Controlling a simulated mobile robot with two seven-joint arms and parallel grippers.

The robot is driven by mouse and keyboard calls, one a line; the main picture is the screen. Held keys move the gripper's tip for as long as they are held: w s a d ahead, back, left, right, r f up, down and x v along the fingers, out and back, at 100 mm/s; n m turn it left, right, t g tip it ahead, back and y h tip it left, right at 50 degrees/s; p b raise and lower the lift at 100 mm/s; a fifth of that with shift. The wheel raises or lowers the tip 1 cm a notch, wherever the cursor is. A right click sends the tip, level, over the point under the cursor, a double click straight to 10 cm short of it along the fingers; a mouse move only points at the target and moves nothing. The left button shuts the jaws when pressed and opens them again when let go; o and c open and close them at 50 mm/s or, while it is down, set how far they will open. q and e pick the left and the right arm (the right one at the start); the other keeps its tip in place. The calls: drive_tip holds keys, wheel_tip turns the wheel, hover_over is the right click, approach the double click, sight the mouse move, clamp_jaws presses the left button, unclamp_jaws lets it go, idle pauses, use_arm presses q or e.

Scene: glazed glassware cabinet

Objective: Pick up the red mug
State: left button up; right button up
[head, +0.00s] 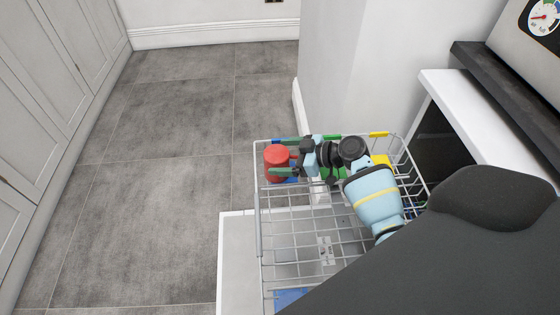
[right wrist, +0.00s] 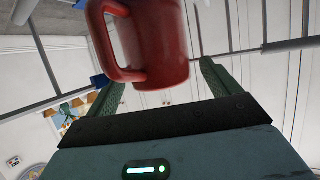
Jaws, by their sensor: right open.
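The red mug (head: 277,163) is at the far left corner of a wire basket in the head view. It also shows large in the right wrist view (right wrist: 158,40), with its handle on the left and its upper part cut off by the frame. My right gripper (head: 287,157) reaches in from the right in the head view. Its green fingers are open, one on each side of the mug. In the right wrist view, gaps show between the mug and the fingers (right wrist: 162,82). My left gripper is not in view.
The wire basket (head: 258,225) has coloured clips on its rim and stands over a white surface (head: 236,255). A white wall corner (head: 325,60) stands behind it, with a white-topped counter (head: 465,105) at right. Grey tiled floor (head: 150,220) lies clear at left, beside pale cabinets (head: 50,90).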

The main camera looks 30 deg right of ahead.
drive_tip(key=c, duration=1.2)
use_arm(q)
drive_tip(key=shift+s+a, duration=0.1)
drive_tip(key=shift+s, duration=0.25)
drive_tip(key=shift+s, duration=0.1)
use_arm(e)
drive_tip(key=shift+r, duration=0.15)
use_arm(q)
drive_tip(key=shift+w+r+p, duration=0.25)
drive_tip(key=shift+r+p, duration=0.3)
drive_tip(key=shift+p, duration=0.1)
use_arm(e)
wheel_tip(320, 180, up, 10)
drive_tip(key=shift+f, duration=0.1)
